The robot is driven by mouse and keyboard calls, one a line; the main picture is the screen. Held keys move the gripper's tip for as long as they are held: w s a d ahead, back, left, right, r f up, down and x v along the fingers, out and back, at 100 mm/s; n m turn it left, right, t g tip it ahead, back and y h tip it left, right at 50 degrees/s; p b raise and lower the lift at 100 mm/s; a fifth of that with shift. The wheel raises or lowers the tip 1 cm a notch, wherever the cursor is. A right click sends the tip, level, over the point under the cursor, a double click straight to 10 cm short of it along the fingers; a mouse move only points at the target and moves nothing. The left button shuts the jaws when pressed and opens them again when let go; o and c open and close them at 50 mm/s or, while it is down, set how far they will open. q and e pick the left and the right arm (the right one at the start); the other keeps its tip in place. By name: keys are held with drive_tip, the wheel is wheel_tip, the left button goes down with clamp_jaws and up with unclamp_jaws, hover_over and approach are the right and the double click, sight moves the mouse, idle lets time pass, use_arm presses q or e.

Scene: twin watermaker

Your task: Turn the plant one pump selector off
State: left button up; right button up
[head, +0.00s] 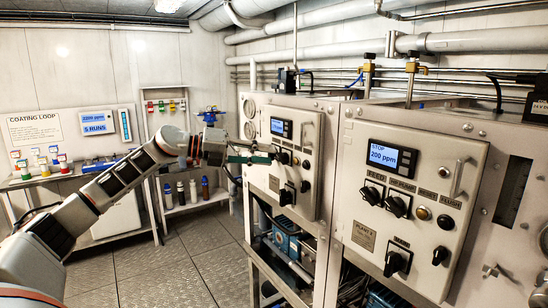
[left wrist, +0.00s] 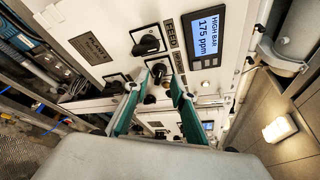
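The farther panel (head: 288,165), a white box with a small blue display (head: 281,127), is in the head view. My left gripper (head: 268,153) is right at its row of black selectors. In the left wrist view, this panel's display (left wrist: 207,38) reads HIGH BAR 175 ppm. A black selector (left wrist: 148,45) sits beside the FEED label. A second black selector (left wrist: 158,73) shows between the green fingertips of my left gripper (left wrist: 156,84). The fingers are apart, one on each side of it; I cannot tell whether they touch it. My right gripper is not in view.
The nearer panel (head: 407,205) is marked PLANT 2; its display (head: 390,158) reads STOP 200 ppm. It has a handle, selectors and buttons. Pipes (head: 340,45) run overhead. A bench (head: 70,178) with bottles stands at left. The floor (head: 190,270) is clear.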

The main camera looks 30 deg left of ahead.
use_arm(q)
drive_tip(key=v, duration=0.8)
drive_tip(key=shift+s+a, duration=0.1)
drive_tip(key=shift+s, duration=0.1)
